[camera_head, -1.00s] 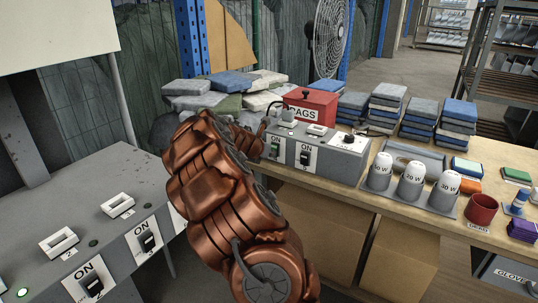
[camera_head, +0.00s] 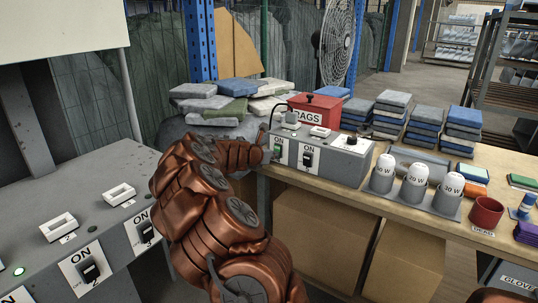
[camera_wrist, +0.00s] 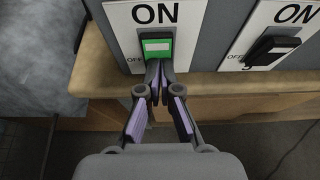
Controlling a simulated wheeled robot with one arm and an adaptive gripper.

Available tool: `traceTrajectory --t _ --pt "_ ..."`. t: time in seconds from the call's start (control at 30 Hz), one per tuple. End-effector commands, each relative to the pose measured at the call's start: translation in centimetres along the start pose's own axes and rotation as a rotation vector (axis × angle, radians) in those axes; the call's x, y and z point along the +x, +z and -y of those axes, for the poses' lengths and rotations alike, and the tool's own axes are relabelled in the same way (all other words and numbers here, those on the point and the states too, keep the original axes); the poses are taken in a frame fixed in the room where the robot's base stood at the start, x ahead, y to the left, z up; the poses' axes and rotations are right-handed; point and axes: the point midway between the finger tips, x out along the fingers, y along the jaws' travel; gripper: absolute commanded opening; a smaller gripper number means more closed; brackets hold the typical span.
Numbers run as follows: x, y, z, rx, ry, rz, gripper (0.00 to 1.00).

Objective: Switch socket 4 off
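A grey socket box (camera_head: 345,168) stands on the wooden bench and has two switch plates on its front. The left plate has a green rocker switch (camera_wrist: 157,47) with ON above it and OFF at its lower left; it also shows in the head view (camera_head: 278,150). The number on its plate is hidden behind my fingers. The right plate has a black switch (camera_wrist: 272,50) and appears marked 5. My gripper (camera_wrist: 158,88) has its fingertips together, with nothing seen between them. The tips are at the green switch's lower edge; I cannot tell whether they touch it.
A nearer grey panel (camera_head: 110,240) at left carries other sockets and ON switches. A red RAGS box (camera_head: 318,106) and stacked cloths (camera_head: 225,100) are behind the socket box. Lamps (camera_head: 416,180) and a red cup (camera_head: 486,212) stand to its right.

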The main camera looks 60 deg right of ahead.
Motion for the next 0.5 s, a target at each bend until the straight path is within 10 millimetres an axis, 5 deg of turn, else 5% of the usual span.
traceTrajectory --t 0.5 --pt "0.58 1.54 0.09 0.003 0.001 -0.002 0.0"
